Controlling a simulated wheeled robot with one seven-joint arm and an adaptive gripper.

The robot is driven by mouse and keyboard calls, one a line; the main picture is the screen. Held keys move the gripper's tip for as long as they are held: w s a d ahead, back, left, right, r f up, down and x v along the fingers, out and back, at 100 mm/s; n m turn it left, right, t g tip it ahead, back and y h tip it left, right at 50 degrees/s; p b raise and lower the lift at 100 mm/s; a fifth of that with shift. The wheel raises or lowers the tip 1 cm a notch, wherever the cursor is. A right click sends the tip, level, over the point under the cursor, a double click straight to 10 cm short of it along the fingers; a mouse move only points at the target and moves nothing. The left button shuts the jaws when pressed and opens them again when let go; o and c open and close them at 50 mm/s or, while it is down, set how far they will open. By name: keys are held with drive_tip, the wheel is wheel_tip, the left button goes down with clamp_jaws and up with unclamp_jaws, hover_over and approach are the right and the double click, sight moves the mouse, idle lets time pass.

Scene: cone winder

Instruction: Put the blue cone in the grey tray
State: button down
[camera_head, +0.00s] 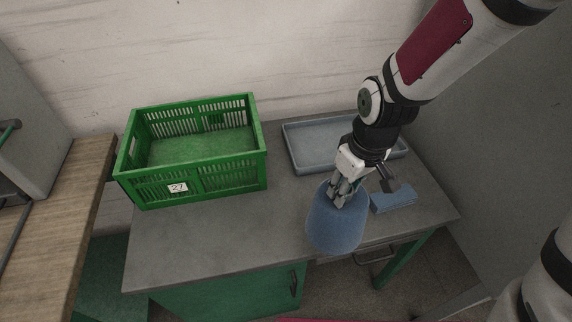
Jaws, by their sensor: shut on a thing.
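The blue cone (336,224) hangs from my gripper (340,196), which is shut on its upper end. The cone is upright or nearly so, wide end down, and overlaps the front edge of the grey table in the picture. I cannot tell its exact height. The grey tray (302,151) lies at the back right of the table, behind my gripper. Its visible left part is empty; my wrist and arm hide part of its right side.
A green slatted crate (217,176) labelled 27 stands left of the tray on the grey table (190,239). A small blue block (393,201) lies right of the cone. A wall is behind, and a wooden surface (70,218) is at the left.

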drive_tip(key=w+a+f+p, duration=0.1)
drive_tip(key=w+a+f, duration=0.1)
drive_tip(key=w+a, duration=0.2)
drive_tip(key=w+a+f+p, duration=0.1)
drive_tip(key=w+a, duration=0.3)
drive_tip(key=a, duration=0.5)
drive_tip(key=shift+w+f, duration=0.3)
drive_tip(key=shift+f, duration=0.75)
drive_tip(key=c, duration=1.2)
unclamp_jaws()
